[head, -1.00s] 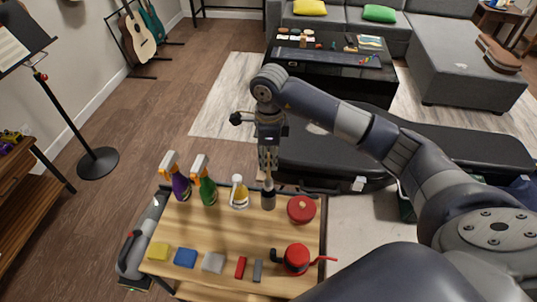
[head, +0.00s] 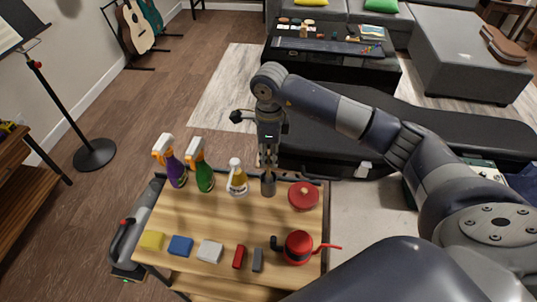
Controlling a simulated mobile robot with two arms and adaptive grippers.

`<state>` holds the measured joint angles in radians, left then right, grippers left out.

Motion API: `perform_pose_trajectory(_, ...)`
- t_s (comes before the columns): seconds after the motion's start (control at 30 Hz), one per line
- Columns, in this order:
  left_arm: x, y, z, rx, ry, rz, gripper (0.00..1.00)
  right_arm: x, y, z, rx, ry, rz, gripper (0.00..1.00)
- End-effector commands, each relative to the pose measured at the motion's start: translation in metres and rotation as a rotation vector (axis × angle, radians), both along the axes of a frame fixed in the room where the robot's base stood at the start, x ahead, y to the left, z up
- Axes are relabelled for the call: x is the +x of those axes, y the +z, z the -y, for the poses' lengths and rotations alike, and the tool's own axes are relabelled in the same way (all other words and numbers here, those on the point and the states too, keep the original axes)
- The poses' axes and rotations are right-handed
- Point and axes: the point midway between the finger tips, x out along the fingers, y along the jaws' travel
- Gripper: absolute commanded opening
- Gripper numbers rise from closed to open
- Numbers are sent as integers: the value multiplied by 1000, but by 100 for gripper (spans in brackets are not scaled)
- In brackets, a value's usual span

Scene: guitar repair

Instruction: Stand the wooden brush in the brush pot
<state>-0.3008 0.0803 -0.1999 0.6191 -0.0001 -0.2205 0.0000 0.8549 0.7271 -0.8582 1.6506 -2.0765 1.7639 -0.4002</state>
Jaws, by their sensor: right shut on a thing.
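The brush pot (head: 268,188) is a small dark grey cylinder standing near the back edge of the wooden cart top. My right gripper (head: 268,160) points straight down just above the pot and is shut on the wooden brush. The brush is mostly hidden by the fingers and the pot, and only a thin pale bit of it shows between them. It looks upright, with its lower end at or inside the pot's mouth; I cannot tell how deep. My left gripper is not in view.
Several coloured blocks and a red pot (head: 298,247) line the front. The middle of the cart top (head: 220,220) is clear.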

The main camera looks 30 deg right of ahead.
Motion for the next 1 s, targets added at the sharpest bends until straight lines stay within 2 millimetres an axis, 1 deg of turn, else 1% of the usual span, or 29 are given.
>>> perform_pose_trajectory(0.13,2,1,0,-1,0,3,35,0,1,0,0,0,0,0)
perform_pose_trajectory(0.17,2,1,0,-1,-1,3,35,0,1,0,0,0,0,17)
perform_pose_trajectory(0.2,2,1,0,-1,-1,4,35,0,1,0,0,0,0,26)
perform_pose_trajectory(0.27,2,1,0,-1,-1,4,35,0,0,0,0,0,0,38)
perform_pose_trajectory(0.57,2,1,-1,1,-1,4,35,0,1,0,0,0,0,38)
perform_pose_trajectory(0.67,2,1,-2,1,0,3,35,0,5,0,0,0,1,38)
perform_pose_trajectory(0.77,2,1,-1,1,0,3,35,1,17,0,2,1,3,38)
perform_pose_trajectory(1.0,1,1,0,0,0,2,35,1,68,1,-1,1,5,38)
